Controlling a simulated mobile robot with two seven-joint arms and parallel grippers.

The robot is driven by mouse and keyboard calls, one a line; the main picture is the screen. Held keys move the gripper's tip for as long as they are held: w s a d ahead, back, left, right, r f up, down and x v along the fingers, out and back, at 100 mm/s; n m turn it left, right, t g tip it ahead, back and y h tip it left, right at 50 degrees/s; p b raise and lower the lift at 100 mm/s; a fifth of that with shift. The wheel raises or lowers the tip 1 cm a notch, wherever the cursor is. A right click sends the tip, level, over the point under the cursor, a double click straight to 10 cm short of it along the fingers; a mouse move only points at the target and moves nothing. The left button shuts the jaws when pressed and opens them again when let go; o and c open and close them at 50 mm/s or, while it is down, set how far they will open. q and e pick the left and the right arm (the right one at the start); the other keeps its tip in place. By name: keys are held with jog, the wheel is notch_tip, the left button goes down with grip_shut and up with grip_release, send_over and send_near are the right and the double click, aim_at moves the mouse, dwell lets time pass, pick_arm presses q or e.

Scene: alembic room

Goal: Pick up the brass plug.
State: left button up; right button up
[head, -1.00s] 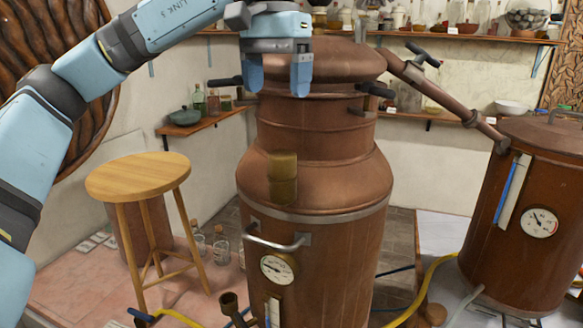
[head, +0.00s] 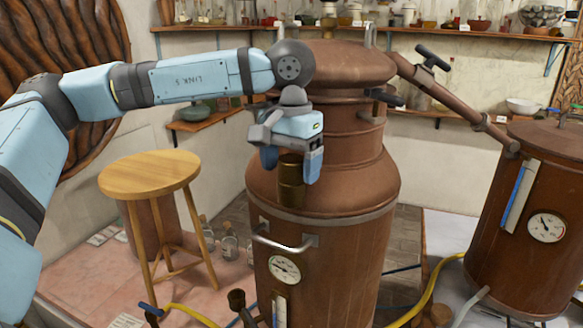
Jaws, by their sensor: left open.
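The brass plug (head: 291,188) is a small brown-gold cylinder at the shoulder of the large copper still (head: 345,190) in the middle of the head view. My left gripper (head: 291,168) comes in from the left and points down over the plug. Its two fingers are apart, one on each side of the plug's upper part. The gripper body hides part of the plug's top. I cannot tell whether the fingers touch it. My right gripper is not in view.
A round wooden stool (head: 150,175) stands left of the still. A smaller copper vessel (head: 530,225) stands at the right, joined by a sloping pipe (head: 455,105). A black-handled valve (head: 432,57) sits on this pipe. Shelves (head: 470,36) with bottles line the back wall.

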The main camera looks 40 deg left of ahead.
pick_arm(q)
jog(key=shift+f, duration=0.25)
jog(key=c, duration=1.1)
jog(key=shift+r, duration=0.1)
notch_tip(320, 180, up, 14)
jog(key=b, duration=0.2)
notch_tip(320, 180, up, 6)
jog(key=p, duration=0.2)
send_over(290, 159)
